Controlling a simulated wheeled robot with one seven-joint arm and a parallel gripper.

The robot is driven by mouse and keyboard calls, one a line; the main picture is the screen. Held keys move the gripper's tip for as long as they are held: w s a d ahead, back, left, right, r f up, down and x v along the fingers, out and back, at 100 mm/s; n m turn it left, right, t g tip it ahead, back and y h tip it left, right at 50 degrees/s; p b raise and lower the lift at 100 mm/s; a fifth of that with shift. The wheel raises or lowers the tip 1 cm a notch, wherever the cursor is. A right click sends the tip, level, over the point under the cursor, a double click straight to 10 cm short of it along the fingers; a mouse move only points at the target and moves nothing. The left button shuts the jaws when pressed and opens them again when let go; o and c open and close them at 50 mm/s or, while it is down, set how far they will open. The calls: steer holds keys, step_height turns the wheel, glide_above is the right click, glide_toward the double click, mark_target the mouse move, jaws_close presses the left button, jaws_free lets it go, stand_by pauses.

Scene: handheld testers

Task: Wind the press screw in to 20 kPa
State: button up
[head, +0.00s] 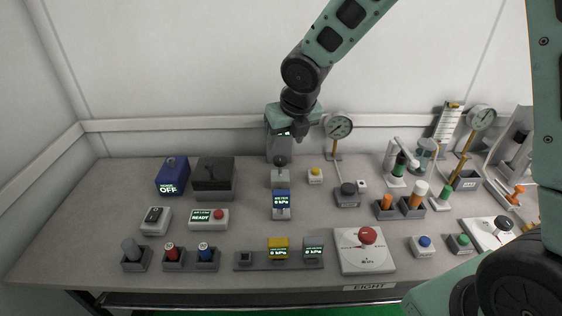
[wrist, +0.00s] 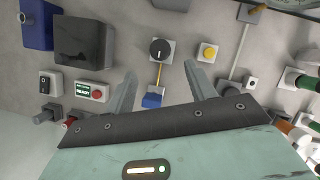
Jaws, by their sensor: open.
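The press screw seems to be the dark round knob with a white mark (wrist: 160,50) on a light square plate; it also shows in the head view (head: 280,161). A yellow line runs from it to a blue tester (head: 281,201), whose display appears to read 0 kPa. The blue tester also shows in the wrist view (wrist: 152,101). My gripper (wrist: 162,72) is open and empty. In the wrist view its fingers stand wide apart, with the knob just beyond and between their tips. I see no contact. In the head view the fingertips are hard to make out.
A yellow button (head: 315,174) and a dark knob unit (head: 347,195) stand right of the screw. A black box (head: 213,178) stands left. A yellow tester (head: 278,247) and a grey tester (head: 313,249) stand in front. Gauges stand at right.

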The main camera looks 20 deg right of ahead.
mark_target(281, 159)
steer(key=b+x, duration=0.1)
steer(key=x, duration=0.6)
steer(key=shift+w+f+b, duration=0.15)
steer(key=shift+f+b, duration=0.15)
steer(key=shift+f, duration=0.1)
steer(key=shift+c, duration=0.3)
steer(key=c, duration=0.9)
